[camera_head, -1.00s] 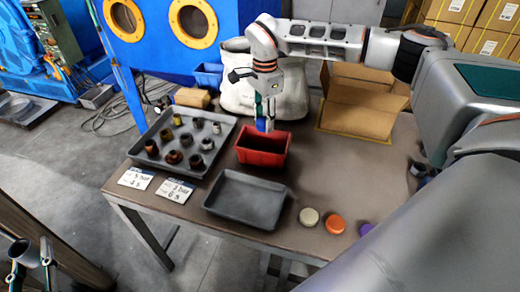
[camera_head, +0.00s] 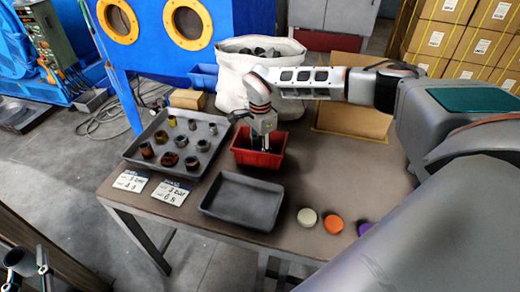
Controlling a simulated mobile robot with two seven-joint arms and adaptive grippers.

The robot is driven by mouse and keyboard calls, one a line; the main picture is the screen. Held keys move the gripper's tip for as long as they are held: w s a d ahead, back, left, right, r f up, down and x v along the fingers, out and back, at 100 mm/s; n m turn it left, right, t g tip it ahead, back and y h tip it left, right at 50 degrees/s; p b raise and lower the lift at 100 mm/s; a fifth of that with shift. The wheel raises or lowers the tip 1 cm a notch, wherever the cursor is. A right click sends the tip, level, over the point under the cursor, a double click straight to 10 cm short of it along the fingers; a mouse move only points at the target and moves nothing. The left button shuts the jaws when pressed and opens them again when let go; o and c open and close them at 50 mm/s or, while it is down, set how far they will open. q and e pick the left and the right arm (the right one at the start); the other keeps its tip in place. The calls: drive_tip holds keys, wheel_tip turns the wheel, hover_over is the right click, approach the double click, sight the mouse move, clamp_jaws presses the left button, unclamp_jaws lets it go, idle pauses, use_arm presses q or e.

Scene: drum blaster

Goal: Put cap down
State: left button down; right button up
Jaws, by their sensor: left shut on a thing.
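My left gripper (camera_head: 263,143) reaches down into the red bin (camera_head: 243,157) on the table, its arm coming from the right side of the picture. It is shut on the blue cap, which was visible between its fingers earlier. The cap is now hidden by the bin and the fingers, and I cannot tell if it touches the bin floor. A cream cap (camera_head: 307,217), an orange cap (camera_head: 333,224) and a purple cap (camera_head: 365,228) lie on the table at the front right.
A grey tray with several metal fittings (camera_head: 214,129) stands left of the bin. An empty grey tray (camera_head: 240,203) lies in front. A white sack (camera_head: 232,90) and a cardboard box (camera_head: 352,122) stand behind. Two label cards (camera_head: 131,181) lie at the left edge.

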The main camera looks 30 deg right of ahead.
drive_tip(key=shift+r, duration=0.1)
drive_tip(key=o, duration=1.1)
wheel_tip(320, 180, up, 12)
drive_tip(key=shift+p, duration=0.4)
